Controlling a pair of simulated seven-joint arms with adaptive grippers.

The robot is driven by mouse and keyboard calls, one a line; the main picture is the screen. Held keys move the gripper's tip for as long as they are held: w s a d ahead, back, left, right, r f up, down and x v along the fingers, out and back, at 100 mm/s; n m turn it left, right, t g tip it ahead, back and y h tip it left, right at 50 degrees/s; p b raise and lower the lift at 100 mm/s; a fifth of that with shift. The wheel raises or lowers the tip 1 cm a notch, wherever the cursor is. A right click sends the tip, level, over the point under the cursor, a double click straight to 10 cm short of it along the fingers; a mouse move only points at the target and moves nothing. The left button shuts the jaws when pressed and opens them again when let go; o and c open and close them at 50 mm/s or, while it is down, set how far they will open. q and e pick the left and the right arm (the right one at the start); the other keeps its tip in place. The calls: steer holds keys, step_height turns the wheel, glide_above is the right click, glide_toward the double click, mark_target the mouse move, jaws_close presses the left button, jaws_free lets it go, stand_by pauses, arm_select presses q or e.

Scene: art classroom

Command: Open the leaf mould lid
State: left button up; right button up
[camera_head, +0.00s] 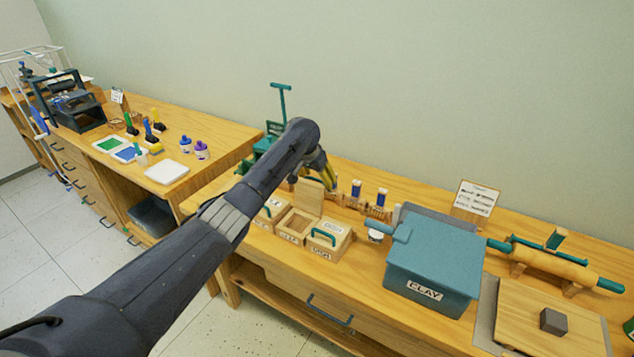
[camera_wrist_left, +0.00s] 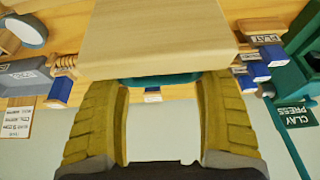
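Three small wooden mould boxes stand in a row on the right bench. The middle box (camera_head: 291,229) is uncovered, and its wooden lid (camera_head: 309,195) stands upright at its back edge. The left box (camera_head: 262,221) and right box (camera_head: 327,247) are covered by lids with teal handles. Their front labels are too small to read surely. My left gripper (camera_head: 328,178) is behind the raised lid. In the wrist view, the lid (camera_wrist_left: 160,35) is close ahead, with its teal handle (camera_wrist_left: 160,80) between the spread yellow-padded fingers. Contact is unclear. My right gripper is out of view.
A teal clay bin (camera_head: 434,262) stands right of the boxes. Blue-topped stamps (camera_head: 382,197) stand behind them, and a teal clay press (camera_head: 281,100) is at the back left. A rolling pin (camera_head: 560,268) and board (camera_head: 540,330) lie farther right.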

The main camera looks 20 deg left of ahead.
arm_select(q)
steer(key=o, duration=0.3)
steer(key=shift+d, duration=0.25)
steer(key=shift+o, duration=0.2)
steer(key=shift+s+a+f, duration=0.1)
steer(key=v, duration=1.2)
